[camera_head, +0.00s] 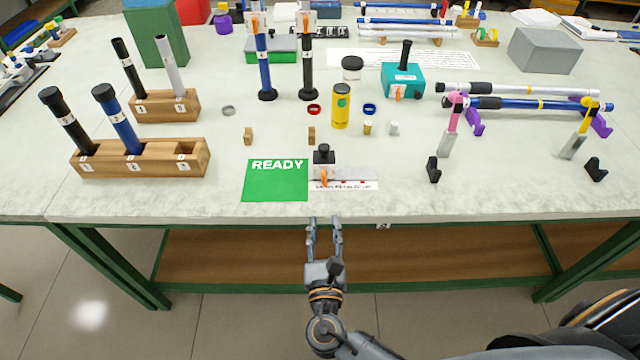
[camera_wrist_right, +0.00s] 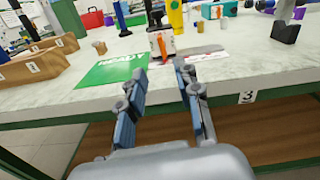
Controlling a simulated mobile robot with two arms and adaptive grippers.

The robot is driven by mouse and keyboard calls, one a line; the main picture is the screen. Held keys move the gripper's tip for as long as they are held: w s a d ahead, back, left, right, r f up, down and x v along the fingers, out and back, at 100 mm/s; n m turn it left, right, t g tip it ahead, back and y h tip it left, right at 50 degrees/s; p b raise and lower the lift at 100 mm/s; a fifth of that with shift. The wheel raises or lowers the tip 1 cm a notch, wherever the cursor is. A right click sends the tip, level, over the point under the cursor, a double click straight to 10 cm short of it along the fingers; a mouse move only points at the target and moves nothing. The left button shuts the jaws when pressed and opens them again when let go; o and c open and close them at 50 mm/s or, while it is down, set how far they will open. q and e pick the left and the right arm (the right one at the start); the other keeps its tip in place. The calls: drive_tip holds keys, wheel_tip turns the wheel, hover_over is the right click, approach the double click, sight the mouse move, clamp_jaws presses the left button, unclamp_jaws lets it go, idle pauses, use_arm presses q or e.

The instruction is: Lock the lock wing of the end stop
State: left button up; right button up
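The end stop (camera_head: 324,157), a small block with a dark knob on top, stands on a white ruled strip (camera_head: 358,185) near the table's front edge. Its orange lock wing (camera_head: 324,176) points down on the front face. In the right wrist view the orange wing (camera_wrist_right: 162,45) hangs on the block's front (camera_wrist_right: 167,36), straight ahead between my fingers. My right gripper (camera_head: 324,228) is open and empty, just off the table's front edge and short of the end stop; its fingers (camera_wrist_right: 161,76) also show apart in the wrist view. My left gripper is not in view.
A green READY mat (camera_head: 275,190) lies left of the end stop. Wooden racks (camera_head: 190,168) with rods stand at the left. A yellow bottle (camera_head: 340,112) and a teal device (camera_head: 402,82) stand behind. Black hooks (camera_head: 433,170) are at the right. The front edge (camera_head: 440,222) is near.

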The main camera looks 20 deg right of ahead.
sight(324, 179)
drive_tip(key=p+x, duration=0.1)
drive_tip(key=x, duration=1.2)
drive_tip(key=shift+w+d+f+p, duration=0.1)
drive_tip(key=shift+w+d+p, duration=0.05)
drive_tip(key=shift+w+p, duration=0.15)
drive_tip(key=shift+c, duration=0.4)
clamp_jaws()
